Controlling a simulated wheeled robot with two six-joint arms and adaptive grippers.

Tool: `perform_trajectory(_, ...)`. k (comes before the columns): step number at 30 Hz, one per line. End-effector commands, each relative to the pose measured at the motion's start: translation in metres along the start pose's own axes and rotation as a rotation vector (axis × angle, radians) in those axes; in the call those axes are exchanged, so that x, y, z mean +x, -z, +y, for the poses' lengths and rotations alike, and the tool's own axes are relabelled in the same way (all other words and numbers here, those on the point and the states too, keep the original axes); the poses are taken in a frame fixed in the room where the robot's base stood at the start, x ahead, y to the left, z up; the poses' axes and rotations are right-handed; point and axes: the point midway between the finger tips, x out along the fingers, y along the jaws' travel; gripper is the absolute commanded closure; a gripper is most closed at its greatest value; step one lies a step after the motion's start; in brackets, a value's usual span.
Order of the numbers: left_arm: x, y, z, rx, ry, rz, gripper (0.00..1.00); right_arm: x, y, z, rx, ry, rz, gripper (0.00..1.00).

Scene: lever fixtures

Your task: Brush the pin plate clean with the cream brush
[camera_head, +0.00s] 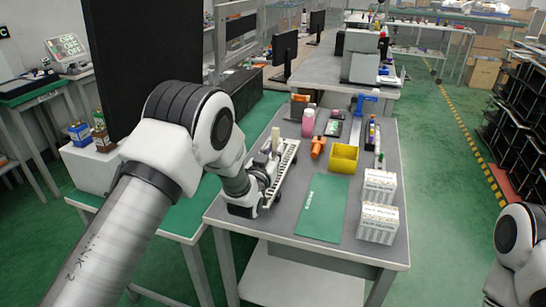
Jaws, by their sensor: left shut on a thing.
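The pin plate (286,172) is a long pale strip with a row of small dark marks, lying on the left part of the grey table. My left gripper (266,168) is over its left side, shut on the cream brush (275,139), whose pale upright handle shows above the fingers. The brush's lower end is hidden by the gripper, so I cannot tell whether it touches the plate. Only part of my right arm shows at the lower right edge; its gripper is out of view.
On the grey table (265,222) are a green mat (323,208), a yellow bin (344,158), two white boxes (378,222), an orange tool (318,147) and a pink cylinder (308,123). A large black panel (140,60) stands at the left.

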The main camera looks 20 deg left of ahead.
Motion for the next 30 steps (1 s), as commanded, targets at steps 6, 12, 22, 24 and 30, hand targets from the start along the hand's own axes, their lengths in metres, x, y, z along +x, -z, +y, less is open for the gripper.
perform_trajectory(6, 0.005, 0.018, -0.002, 0.0, 0.001, 0.001, 1.0, -0.01, 0.0, 0.0, 0.0, 0.0, 0.0, 0.6)
perform_trajectory(12, 0.006, 0.019, -0.002, 0.0, 0.001, 0.001, 1.0, -0.01, 0.0, 0.0, 0.0, 0.0, 0.0, 0.6)
perform_trajectory(22, 0.005, 0.019, -0.002, 0.0, 0.001, 0.001, 1.0, -0.01, 0.0, 0.0, 0.0, 0.0, 0.0, 0.6)
perform_trajectory(24, 0.005, 0.019, -0.002, 0.0, 0.001, 0.001, 1.0, -0.01, 0.0, 0.0, 0.0, 0.0, 0.0, 0.6)
perform_trajectory(30, 0.005, 0.019, -0.002, 0.0, 0.001, 0.001, 1.0, -0.01, 0.0, 0.0, 0.0, 0.0, 0.0, 0.6)
